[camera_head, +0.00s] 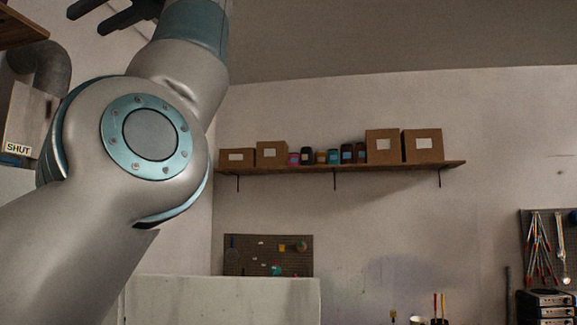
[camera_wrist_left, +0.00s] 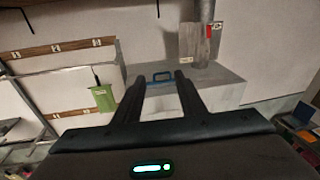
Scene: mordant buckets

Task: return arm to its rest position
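My left arm rises across the left side of the head view. My left gripper (camera_head: 86,20) is at the top left corner, high up, with its two dark fingers apart and partly cut off by the frame edge. In the left wrist view the fingers (camera_wrist_left: 160,78) are also spread, with nothing held between them. A dark and blue handle-like thing shows in the gap between the fingertips, seemingly beyond them. My right gripper is in neither view.
A panel marked SHUT (camera_head: 18,149) and a grey duct (camera_head: 42,62) stand left of my arm. A wall shelf (camera_head: 340,168) holds boxes and jars. A green container (camera_wrist_left: 103,98) and a grey block-like surface (camera_wrist_left: 225,92) show in the wrist view.

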